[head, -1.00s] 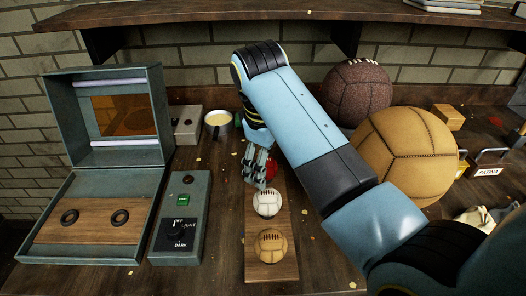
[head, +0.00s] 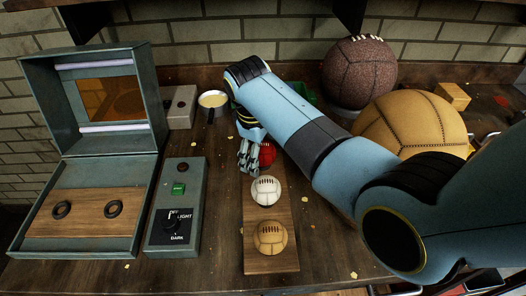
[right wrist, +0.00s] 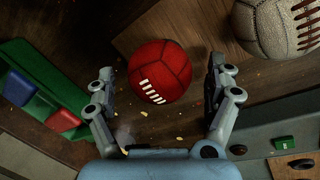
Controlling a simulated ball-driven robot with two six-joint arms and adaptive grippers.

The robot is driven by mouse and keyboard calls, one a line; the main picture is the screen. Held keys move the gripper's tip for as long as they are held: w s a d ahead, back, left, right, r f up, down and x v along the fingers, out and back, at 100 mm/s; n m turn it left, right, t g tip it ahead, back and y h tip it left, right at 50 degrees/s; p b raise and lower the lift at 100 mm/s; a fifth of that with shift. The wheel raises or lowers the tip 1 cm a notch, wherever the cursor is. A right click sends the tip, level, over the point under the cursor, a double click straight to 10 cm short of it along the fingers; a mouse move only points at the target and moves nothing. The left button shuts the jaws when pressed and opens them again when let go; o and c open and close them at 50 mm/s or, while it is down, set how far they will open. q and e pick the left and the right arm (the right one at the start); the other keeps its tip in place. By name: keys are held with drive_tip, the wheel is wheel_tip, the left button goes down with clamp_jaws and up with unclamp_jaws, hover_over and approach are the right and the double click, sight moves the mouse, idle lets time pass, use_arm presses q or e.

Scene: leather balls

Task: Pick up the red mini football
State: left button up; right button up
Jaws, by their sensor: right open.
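The red mini football (head: 267,154) sits at the far end of a wooden board (head: 256,258), partly hidden by my right gripper in the head view. In the right wrist view the red mini football (right wrist: 160,71) has white laces and lies between the two open fingers, a little beyond the fingertips. My right gripper (head: 249,158) is open and empty, close beside the ball. The right wrist view shows both its fingers (right wrist: 163,88) spread apart. A white mini football (head: 265,191) and a tan mini football (head: 270,237) sit nearer on the same board. My left gripper is not in view.
An open grey-green box (head: 90,250) and a control box (head: 176,210) stand left. A cup (head: 212,104) stands behind. A large brown ball (head: 358,72) and large tan ball (head: 412,122) are at right. A green tray (right wrist: 45,85) holds coloured blocks.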

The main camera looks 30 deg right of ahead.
drive_tip(key=shift+w+d+f, duration=0.1)
drive_tip(key=shift+f, duration=0.35)
drive_tip(key=shift+c, duration=0.4)
drive_tip(key=c, duration=1.1)
drive_tip(key=shift+c, duration=0.5)
drive_tip(key=shift+r, duration=0.15)
